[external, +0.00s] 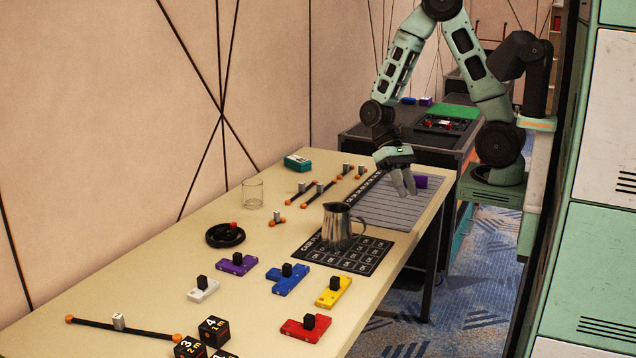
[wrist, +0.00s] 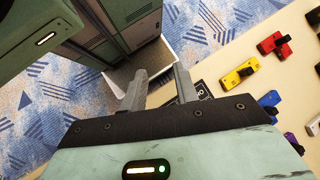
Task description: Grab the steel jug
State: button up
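The steel jug (external: 337,227) stands upright on the dark grid mat (external: 370,262) on the table, with its dark handle on the right side. My gripper (external: 404,190) is above the far right part of the table, behind and to the right of the jug and apart from it. In the wrist view my gripper (wrist: 160,82) shows two grey fingers spread apart with nothing between them. The jug does not show in the wrist view.
A glass (external: 252,194) and a black ring-shaped object (external: 225,236) stand left of the jug. Coloured blocks, such as the blue block (external: 287,280) and yellow block (external: 333,292), lie in front. A grey striped mat (external: 395,207) lies behind it.

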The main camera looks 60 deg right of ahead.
jog(key=w+d+f+m+y+b, duration=0.2)
jog(key=w+d+f+m+y, duration=0.25)
jog(key=f+m+y, duration=0.35)
jog(key=m+t+y+b, duration=0.1)
jog(key=m+t+y, duration=0.4)
jog(key=m+t, duration=0.65)
send_near(365, 225)
jog(key=shift+m+g, duration=0.65)
jog(key=shift+g, duration=0.3)
jog(key=a, duration=0.2)
jog(key=w+a, duration=0.1)
jog(key=a, duration=0.1)
jog(key=w+a+p, duration=0.1)
jog(key=a, duration=0.1)
jog(key=shift+w+a+f, duration=0.1)
jog(key=shift+w+a, duration=0.05)
jog(key=shift+w+a+p, duration=0.2)
jog(key=shift+a+p, duration=0.1)
jog(key=shift+a, duration=1)
jog(key=shift+w+a+p, duration=0.2)
jog(key=shift+a+p, duration=0.05)
jog(key=shift+a, duration=1.1)
jog(key=shift+r, duration=0.25)
grip_shut()
